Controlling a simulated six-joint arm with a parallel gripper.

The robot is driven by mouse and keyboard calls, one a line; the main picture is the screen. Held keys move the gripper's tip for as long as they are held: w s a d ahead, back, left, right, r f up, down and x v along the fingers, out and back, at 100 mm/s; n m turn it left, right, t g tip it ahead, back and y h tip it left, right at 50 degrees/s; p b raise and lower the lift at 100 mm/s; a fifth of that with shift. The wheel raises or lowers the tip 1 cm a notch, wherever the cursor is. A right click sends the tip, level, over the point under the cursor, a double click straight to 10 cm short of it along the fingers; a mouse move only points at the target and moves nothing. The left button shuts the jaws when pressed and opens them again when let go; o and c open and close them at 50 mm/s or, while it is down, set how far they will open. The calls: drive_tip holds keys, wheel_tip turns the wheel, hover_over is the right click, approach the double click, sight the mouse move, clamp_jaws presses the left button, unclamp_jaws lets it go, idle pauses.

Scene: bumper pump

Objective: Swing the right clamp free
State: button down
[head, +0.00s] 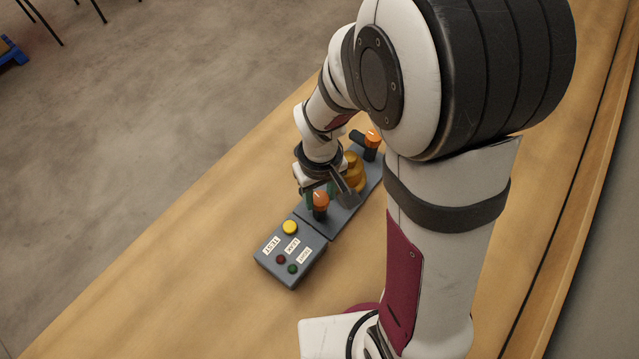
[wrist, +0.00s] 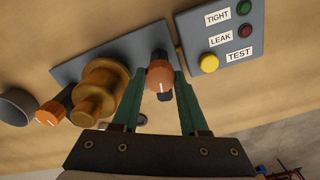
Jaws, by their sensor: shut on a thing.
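My gripper (wrist: 160,78) is shut on a clamp with an orange knob (wrist: 159,75), its green fingers on either side. This clamp is the right one in the wrist view, at the end of the grey plate (wrist: 70,73) beside the test box. In the head view its orange knob (head: 320,198) shows just below my gripper (head: 318,188). A second orange-topped clamp (wrist: 48,111) with a dark handle stands on the far side of the brass pump body (wrist: 97,88). It also shows in the head view (head: 372,137). The held clamp's lower part is partly hidden.
A grey box (head: 291,254) with a yellow button, red and green lamps and TEST, LEAK and TIGHT labels adjoins the plate. A grey cylindrical thing (wrist: 16,107) shows at the wrist view's left edge. The wooden bench (head: 180,265) is clear around the fixture.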

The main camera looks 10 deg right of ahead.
drive_tip(key=shift+n, duration=1)
drive_tip(key=shift+c, duration=2.2)
unclamp_jaws()
wheel_tip(320, 180, up, 16)
drive_tip(key=shift+f, duration=0.1)
